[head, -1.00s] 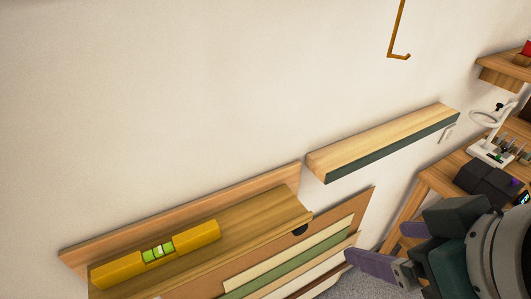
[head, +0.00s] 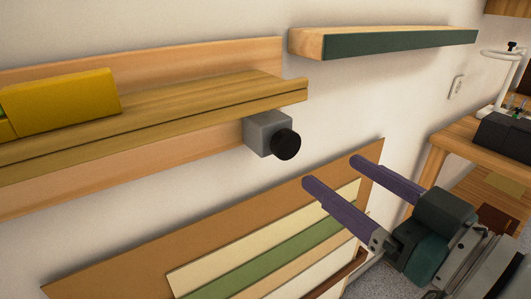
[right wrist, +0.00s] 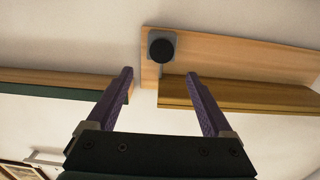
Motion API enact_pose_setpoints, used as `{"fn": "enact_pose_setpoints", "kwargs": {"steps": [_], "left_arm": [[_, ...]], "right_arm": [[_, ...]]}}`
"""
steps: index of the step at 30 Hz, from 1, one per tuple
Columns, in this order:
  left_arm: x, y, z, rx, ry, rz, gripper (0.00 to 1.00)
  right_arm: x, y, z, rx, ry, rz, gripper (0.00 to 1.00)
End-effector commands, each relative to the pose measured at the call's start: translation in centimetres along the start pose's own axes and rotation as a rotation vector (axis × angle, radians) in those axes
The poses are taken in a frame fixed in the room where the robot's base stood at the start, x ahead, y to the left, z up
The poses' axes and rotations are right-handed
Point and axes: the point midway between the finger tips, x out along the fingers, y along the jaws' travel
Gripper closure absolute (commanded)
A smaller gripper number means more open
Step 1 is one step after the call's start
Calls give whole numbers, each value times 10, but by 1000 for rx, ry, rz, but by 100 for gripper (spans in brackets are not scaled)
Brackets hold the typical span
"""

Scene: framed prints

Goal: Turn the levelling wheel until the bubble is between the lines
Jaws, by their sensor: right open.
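The levelling wheel (head: 286,144) is a black round knob on a grey block (head: 262,130) under the right end of the wooden ledge (head: 200,104). It also shows in the right wrist view (right wrist: 162,48), beyond the fingertips and between them. The yellow spirit level (head: 68,103) lies on the ledge at the left edge of the head view. Only a sliver of its green vial shows, and the bubble cannot be read. My right gripper (head: 332,171) is open and empty, with purple fingers, below and to the right of the wheel, apart from it. My left gripper is not in view.
A shelf with a dark green front edge (head: 400,42) is on the wall at the upper right. Framed boards (head: 120,264) lean below the ledge. A wooden table (head: 455,140) with a dark device and a white stand is at the right. The wall around the wheel is clear.

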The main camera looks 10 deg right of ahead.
Motion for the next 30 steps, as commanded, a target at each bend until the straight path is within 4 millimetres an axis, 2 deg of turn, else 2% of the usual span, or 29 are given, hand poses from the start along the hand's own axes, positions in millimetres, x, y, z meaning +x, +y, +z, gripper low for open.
{"fn": "enact_pose_setpoints", "kwargs": {"steps": [1, 5, 18, 24, 30], "left_arm": [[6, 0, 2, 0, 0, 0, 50], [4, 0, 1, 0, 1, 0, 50], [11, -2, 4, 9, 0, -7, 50], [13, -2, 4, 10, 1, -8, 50], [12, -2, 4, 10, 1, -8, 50]], "right_arm": [[1, -1, 6, -1, 6, -9, 15], [10, -2, 3, 0, 13, -16, 15], [84, -3, 2, 0, 12, -14, 15], [99, -3, 2, 1, 11, -13, 15], [100, -3, 2, 1, 10, -14, 15]]}}
